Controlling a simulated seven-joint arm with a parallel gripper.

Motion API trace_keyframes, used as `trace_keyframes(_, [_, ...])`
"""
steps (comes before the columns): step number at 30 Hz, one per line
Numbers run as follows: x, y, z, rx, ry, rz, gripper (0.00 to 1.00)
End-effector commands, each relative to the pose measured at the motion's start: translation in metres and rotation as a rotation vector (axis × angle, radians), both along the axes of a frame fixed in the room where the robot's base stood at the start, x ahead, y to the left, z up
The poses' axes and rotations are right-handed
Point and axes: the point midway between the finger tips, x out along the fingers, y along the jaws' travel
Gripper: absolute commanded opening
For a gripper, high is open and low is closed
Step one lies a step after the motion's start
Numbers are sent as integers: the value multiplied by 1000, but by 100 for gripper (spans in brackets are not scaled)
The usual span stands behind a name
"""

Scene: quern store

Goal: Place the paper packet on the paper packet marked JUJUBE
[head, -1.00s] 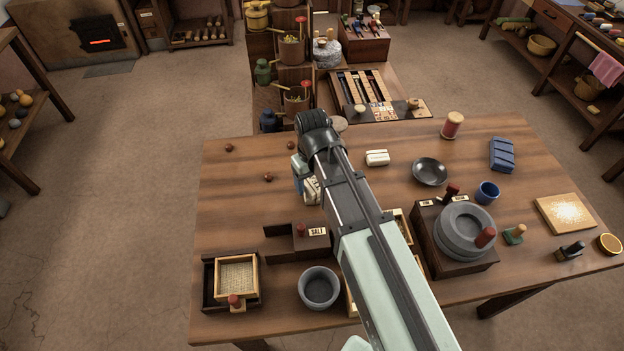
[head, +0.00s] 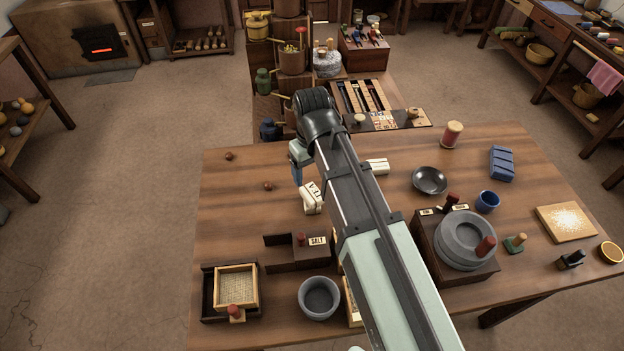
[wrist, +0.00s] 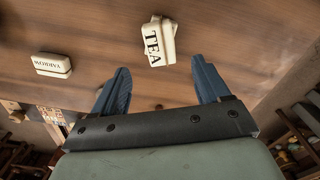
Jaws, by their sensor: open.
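A cream paper packet marked TEA (wrist: 154,42) lies on the table beyond my fingers in the wrist view. A second pale shape shows against its side, and I cannot tell whether that is another packet under it. The TEA packet also shows in the head view (head: 311,198), left of my arm. Another cream packet, marked YARROW (wrist: 52,65), lies to the left in the wrist view. No JUJUBE label can be read. My gripper (wrist: 162,84) is open and empty, its blue fingers apart, short of the TEA packet. In the head view my arm hides most of my gripper.
The wooden table (head: 235,215) is fairly clear at left, with small brown balls. A SALT box (head: 298,250), a grey bowl (head: 319,297) and a sieve tray (head: 237,287) stand in front. A quern (head: 464,240) and a dark dish (head: 429,180) are right of my arm.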

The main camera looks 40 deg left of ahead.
Motion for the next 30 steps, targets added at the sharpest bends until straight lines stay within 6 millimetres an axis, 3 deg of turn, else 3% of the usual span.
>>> trace_keyframes(6, [0,1,28,2,-1,0,75])
trace_keyframes(12, [0,0,40,0,0,0,75])
trace_keyframes(26, [1,-1,42,0,0,-2,75])
trace_keyframes(30, [17,-7,39,12,-1,-34,75])
